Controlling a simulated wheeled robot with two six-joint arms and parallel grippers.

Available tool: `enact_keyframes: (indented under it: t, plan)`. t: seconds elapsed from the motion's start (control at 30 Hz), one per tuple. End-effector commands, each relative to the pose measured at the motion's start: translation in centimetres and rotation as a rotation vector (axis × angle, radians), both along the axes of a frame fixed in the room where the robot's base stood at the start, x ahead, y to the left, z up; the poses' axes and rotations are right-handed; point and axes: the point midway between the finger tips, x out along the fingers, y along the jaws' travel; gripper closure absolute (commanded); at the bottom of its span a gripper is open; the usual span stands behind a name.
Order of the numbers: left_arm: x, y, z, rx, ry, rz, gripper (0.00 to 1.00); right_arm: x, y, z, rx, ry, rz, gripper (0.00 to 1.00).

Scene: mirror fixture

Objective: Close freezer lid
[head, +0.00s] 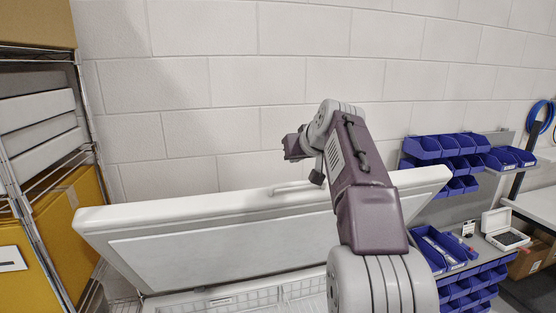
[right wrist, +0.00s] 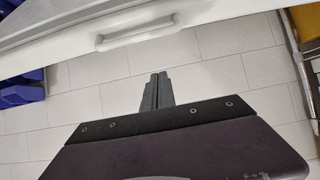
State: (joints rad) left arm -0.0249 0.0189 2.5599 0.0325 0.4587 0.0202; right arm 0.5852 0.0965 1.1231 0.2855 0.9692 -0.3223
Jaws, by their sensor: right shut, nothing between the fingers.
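The freezer lid (head: 230,225) is white and stands raised and tilted open above the freezer body (head: 250,298), with its paler inner panel facing me. A white bar handle (head: 292,187) is on the lid near its upper edge; it also shows in the right wrist view (right wrist: 137,31). My right arm reaches forward across the lid's right half and hides part of it. My right gripper (head: 289,148) is above the lid's upper edge in the head view. In the right wrist view its dark fingers (right wrist: 157,78) are together and empty, apart from the handle. My left gripper is not in view.
A wire shelf with white boxes (head: 38,125) and yellow boxes (head: 75,215) stands close at the left. Blue bins (head: 440,147) and a bench are at the right. A pale block wall (head: 220,75) is behind the lid.

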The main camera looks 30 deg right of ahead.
Motion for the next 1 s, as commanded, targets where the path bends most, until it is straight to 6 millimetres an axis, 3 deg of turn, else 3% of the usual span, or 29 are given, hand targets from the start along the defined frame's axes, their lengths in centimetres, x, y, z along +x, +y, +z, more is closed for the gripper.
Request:
enact_keyframes:
  t: [0.27,0.67,0.8,1.0]
  plan:
    - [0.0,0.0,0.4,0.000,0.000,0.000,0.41,0.9,-0.5,-0.6,0.002,0.002,-0.003,1.00]
    - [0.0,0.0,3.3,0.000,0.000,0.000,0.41,7.8,-2.6,-5.2,0.004,0.005,-0.002,1.00]
    - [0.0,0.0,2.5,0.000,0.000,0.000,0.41,6.4,-2.2,-6.8,0.001,0.001,-0.004,1.00]
    - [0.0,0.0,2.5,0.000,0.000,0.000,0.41,5.1,-1.7,-7.8,0.001,0.000,-0.003,1.00]
